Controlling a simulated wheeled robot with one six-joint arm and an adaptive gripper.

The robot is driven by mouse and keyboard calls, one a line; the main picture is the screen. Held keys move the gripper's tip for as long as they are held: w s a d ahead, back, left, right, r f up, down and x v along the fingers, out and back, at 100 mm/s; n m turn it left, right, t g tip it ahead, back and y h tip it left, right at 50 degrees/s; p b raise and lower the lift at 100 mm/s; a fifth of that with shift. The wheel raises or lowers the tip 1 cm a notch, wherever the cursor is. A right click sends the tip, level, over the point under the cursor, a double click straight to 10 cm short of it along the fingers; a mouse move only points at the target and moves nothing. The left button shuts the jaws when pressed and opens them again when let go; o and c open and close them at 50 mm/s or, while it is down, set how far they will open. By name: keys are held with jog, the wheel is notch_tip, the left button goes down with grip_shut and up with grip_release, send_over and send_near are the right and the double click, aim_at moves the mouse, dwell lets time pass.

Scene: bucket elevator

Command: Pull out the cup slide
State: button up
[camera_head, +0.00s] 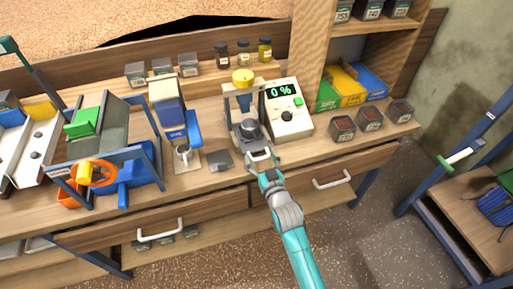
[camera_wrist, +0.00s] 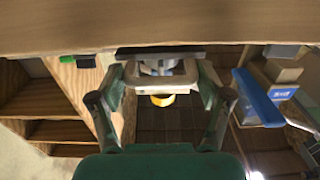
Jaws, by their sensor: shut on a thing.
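The tester (camera_head: 289,112) is a cream box with a green "0 %" display. Beside it on the left stands a grey frame with a yellow knob (camera_head: 243,77) on top. A dark round cup (camera_head: 250,129) sits low in the frame. My gripper (camera_head: 262,157) is at the front of this frame, over the bench's front part. In the wrist view my gripper (camera_wrist: 161,76) has its fingers on both sides of a pale handle-like piece (camera_wrist: 160,88), apparently the cup slide's front. The fingers hide much of the slide.
A dark grey flat block (camera_head: 220,160) and a small metal cup (camera_head: 184,153) stand left of the tester. Several dark sample boxes (camera_head: 369,119) stand to the right. Drawers with white handles (camera_head: 333,180) are below the bench top.

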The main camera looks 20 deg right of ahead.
jog(key=s, duration=0.4)
jog(key=shift+s+d, duration=0.1)
jog(key=shift+s, duration=0.1)
jog(key=o, duration=1.4)
jog(key=shift+d, duration=0.1)
jog(key=s, duration=1.2)
